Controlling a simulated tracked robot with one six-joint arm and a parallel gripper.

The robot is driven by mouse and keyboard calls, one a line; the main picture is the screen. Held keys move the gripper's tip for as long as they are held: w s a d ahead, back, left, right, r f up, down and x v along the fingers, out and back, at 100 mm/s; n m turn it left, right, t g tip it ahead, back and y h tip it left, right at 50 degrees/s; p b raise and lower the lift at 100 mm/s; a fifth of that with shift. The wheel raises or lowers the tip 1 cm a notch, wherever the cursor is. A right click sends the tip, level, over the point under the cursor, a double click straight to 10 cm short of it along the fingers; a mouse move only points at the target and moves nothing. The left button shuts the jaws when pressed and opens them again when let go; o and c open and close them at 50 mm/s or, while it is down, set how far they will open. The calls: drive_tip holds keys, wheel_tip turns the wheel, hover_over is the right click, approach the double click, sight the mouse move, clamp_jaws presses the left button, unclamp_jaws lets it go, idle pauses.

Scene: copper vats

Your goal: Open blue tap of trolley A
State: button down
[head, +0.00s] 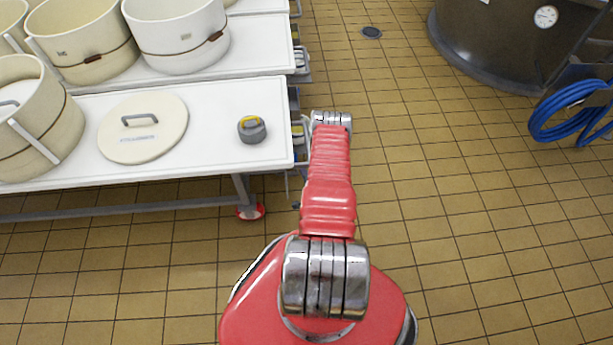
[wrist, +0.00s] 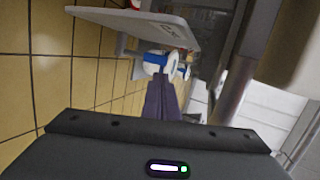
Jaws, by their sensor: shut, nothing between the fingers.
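In the wrist view a blue tap (wrist: 154,58) with a round white end (wrist: 171,66) sits under the edge of a pale grey plate (wrist: 145,24) with a dark mark on it. My gripper (wrist: 165,80) is shut and empty, its dark fingers pointing at the tap, with the tips just below the white end. I cannot tell whether they touch. In the head view the white trolley (head: 215,105) stands at the left, and my gripper is hidden beyond my red arm. No trolley letter is readable.
Several cream tubs (head: 82,40) and a round lid (head: 143,128) are on the white tops, with a small grey and yellow object (head: 252,130) near the edge. A copper vat (head: 505,40) and a blue hose (head: 570,110) are at the right.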

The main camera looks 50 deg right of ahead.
drive_tip(key=shift+s+a+r, duration=0.45)
drive_tip(key=shift+s+r, duration=0.15)
drive_tip(key=shift+s+a+r, duration=0.4)
drive_tip(key=shift+s+r, duration=0.15)
drive_tip(key=shift+s, duration=0.05)
drive_tip(key=shift+f, duration=0.1)
